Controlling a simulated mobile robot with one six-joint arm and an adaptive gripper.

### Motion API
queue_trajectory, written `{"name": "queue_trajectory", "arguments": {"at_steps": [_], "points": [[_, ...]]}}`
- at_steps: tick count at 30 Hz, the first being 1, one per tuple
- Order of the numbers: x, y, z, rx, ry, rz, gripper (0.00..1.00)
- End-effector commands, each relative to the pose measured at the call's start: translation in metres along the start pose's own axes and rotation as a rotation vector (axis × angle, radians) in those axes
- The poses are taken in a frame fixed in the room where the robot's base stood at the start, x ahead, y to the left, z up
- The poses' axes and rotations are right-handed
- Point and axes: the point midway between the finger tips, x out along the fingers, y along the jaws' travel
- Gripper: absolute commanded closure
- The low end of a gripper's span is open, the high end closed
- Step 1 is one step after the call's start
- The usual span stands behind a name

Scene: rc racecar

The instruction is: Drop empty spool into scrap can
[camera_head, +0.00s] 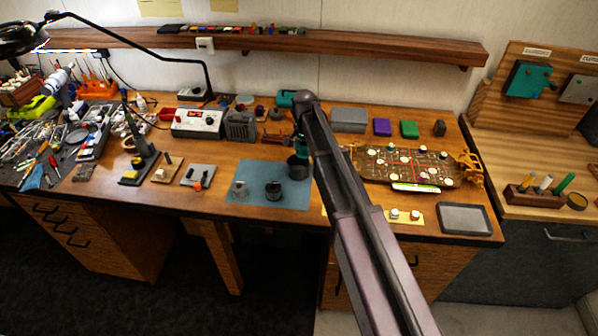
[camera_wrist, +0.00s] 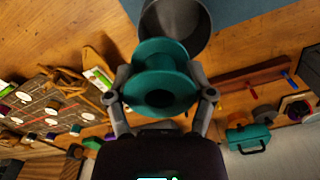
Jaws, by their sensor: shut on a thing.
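The empty teal spool (camera_wrist: 161,52) is in the middle of the wrist view, with its hollow core facing the camera. My gripper (camera_wrist: 163,96) is shut on it, with one finger on each side. The dark grey scrap can (camera_wrist: 203,38) is just beyond the spool in the wrist view, and the spool covers part of its opening. In the head view the can (camera_head: 298,169) stands upright on the blue mat (camera_head: 258,198). My arm crosses in front there and hides most of my gripper. The spool's exact height over the rim cannot be told.
A brown circuit board (camera_head: 405,167) in a holder is to the right. A grey tray (camera_head: 465,218) lies at the front right. Tools crowd the left side.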

Motion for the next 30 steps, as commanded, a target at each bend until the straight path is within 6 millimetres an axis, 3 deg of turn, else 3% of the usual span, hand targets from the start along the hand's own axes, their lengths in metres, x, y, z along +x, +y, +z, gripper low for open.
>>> {"name": "queue_trajectory", "arguments": {"at_steps": [11,12,14,30], "points": [[0.0013,-0.0004,0.0004,-0.001,0.0,0.0,0.64],[0.0013,-0.0005,0.0004,-0.001,0.0,0.0,0.19],[0.0014,-0.0005,0.0005,-0.001,0.0,0.0,0.02],[0.0014,-0.0009,0.0007,-0.001,0.0,0.0,0.0]]}}
